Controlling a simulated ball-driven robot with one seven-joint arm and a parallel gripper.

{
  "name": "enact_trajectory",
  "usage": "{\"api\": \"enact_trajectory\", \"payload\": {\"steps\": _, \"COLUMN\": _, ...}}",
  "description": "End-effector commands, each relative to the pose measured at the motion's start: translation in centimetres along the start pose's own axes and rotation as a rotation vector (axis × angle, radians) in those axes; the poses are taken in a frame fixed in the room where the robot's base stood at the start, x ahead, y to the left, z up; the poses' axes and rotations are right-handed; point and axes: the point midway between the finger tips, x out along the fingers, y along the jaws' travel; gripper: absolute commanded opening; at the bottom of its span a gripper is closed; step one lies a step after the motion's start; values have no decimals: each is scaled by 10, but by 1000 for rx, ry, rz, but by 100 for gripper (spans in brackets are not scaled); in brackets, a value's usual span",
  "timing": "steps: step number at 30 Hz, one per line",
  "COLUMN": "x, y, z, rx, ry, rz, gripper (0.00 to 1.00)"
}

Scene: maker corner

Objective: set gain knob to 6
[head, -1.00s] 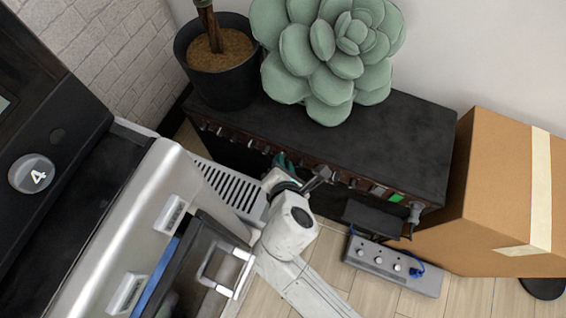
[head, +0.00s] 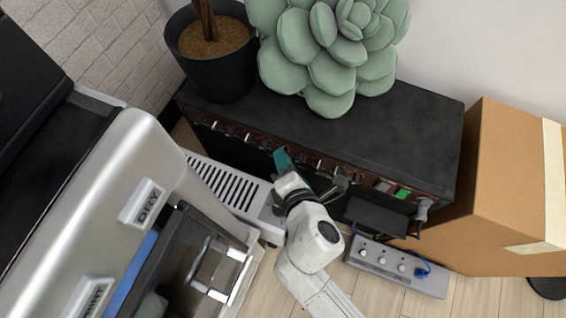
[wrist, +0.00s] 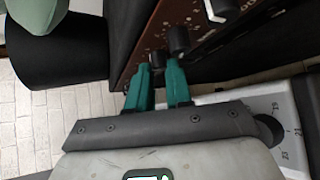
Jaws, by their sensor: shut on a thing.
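The black amplifier (head: 390,135) has a brown front panel with a row of small knobs, seen from above in the head view. My gripper (head: 281,160) is at this panel, left of its middle. In the wrist view my gripper (wrist: 158,72) has its two teal fingers on either side of a dark knob (wrist: 158,58) and is shut on it. Another dark knob (wrist: 180,38) stands just beside it, clear of the fingers. The knob labels, the held knob's pointer and its setting are too small or hidden to read.
A black plant pot (head: 218,60) and a large succulent (head: 330,50) stand on the amplifier. A cardboard box (head: 510,180) is at its right. A grey pedal (head: 395,268) lies on the floor. A silver machine (head: 130,180) and a slotted white unit (head: 225,185) are at the left.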

Motion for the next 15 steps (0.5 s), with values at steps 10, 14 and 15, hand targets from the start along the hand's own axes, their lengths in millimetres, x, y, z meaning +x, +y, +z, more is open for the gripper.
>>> {"api": "enact_trajectory", "payload": {"steps": 10, "x": 4, "y": -16, "z": -2, "rx": 194, "ry": 4, "rz": 186, "gripper": 0}}
{"api": "enact_trajectory", "payload": {"steps": 14, "x": 5, "y": -17, "z": -3, "rx": 258, "ry": 7, "rz": 248, "gripper": 0}}
{"api": "enact_trajectory", "payload": {"steps": 15, "x": 5, "y": -18, "z": -3, "rx": 277, "ry": 7, "rz": 265, "gripper": 0}}
